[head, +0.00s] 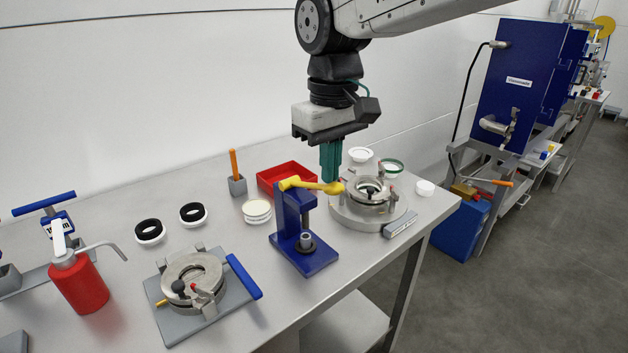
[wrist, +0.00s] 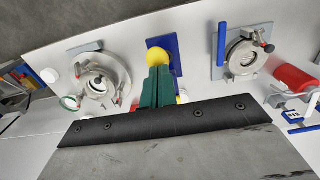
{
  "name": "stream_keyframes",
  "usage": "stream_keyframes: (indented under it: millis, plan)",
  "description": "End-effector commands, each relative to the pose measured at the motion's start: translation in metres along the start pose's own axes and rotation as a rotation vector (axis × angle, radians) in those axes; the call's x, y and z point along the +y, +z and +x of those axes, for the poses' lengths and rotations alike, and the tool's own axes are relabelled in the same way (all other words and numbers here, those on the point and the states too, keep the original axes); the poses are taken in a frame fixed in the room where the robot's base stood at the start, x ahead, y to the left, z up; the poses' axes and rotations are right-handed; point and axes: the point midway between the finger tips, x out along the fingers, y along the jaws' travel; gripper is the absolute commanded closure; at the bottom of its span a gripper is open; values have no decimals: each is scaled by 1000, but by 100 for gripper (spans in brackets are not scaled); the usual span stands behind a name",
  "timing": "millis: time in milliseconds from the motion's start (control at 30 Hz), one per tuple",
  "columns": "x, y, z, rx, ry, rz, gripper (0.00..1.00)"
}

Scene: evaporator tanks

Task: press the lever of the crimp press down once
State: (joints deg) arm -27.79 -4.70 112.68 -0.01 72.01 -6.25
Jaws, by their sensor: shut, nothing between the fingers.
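The crimp press is a blue stand (head: 296,225) on a blue base, near the middle of the bench. Its yellow lever (head: 308,185) lies roughly level and points right to a rounded end. My gripper (head: 331,178) hangs straight down with its green fingers together and nothing between them. The fingertips are at the lever's rounded end, at or just above it; I cannot tell whether they touch. In the wrist view the shut fingers (wrist: 157,82) reach toward a yellow rounded part of the lever (wrist: 158,57), with the blue base (wrist: 153,42) beyond. The fingers hide part of the press.
A round metal fixture (head: 368,205) stands close to the right of the press. A red tray (head: 283,176) is behind it, and a clamp fixture on a grey plate (head: 193,283) is to the left. A red bottle (head: 80,284) stands farther left. The space above the bench is mostly free.

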Motion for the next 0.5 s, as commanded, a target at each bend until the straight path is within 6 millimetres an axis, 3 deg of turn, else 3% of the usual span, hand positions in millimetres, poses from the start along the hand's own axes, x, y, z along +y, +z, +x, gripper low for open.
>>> stream_keyframes:
  millis: [500]
  plan:
    - [0, 2, 19, -1, 0, 0, 100]
